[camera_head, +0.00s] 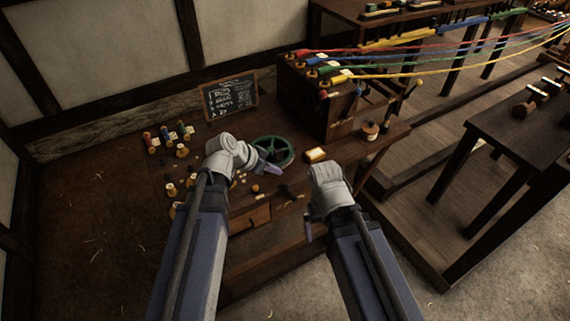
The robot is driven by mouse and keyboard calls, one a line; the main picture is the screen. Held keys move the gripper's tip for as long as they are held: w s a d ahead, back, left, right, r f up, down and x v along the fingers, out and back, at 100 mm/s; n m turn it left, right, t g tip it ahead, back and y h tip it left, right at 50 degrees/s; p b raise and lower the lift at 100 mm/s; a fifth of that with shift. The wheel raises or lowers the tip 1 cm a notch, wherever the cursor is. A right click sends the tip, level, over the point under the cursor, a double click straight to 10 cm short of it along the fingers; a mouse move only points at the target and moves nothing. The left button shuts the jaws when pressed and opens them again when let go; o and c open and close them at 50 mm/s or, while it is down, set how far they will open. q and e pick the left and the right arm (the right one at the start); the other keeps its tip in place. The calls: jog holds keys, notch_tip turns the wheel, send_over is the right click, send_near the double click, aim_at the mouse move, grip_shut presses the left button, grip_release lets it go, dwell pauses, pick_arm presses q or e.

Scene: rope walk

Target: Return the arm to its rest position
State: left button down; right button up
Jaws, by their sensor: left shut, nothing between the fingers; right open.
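My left arm (203,235) reaches up over the wooden workbench (240,190). Its pale wrist bends right, and my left gripper (275,168) is shut and empty at the green handwheel (273,151), overlapping it in the picture. I cannot tell whether they touch. My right arm (362,260) reaches up in front of the bench's right part. Its pale wrist points down, and my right gripper (309,238) is open and empty near the bench's front edge, partly hidden by the arm.
A chalkboard (230,96) leans at the back. Several coloured spools (166,135) stand at left. A wooden headstock (318,103) with coloured ropes (430,55) rises at right. Floor (290,295) is clear in front.

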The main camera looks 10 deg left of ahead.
pick_arm(q)
jog(key=shift+s+a+r, duration=0.3)
jog(key=shift+a+r, duration=0.05)
jog(key=s+d+f+n+g+y, duration=0.2)
jog(key=s+y, duration=0.1)
jog(key=s, duration=0.4)
jog(key=s+d+f+n+g+y, duration=0.2)
jog(key=s+f+n+g+y, duration=0.1)
jog(key=s, duration=0.5)
jog(key=shift+s+d+g+y, duration=0.25)
jog(key=shift+d+g+y, duration=0.05)
jog(key=shift+y, duration=0.4)
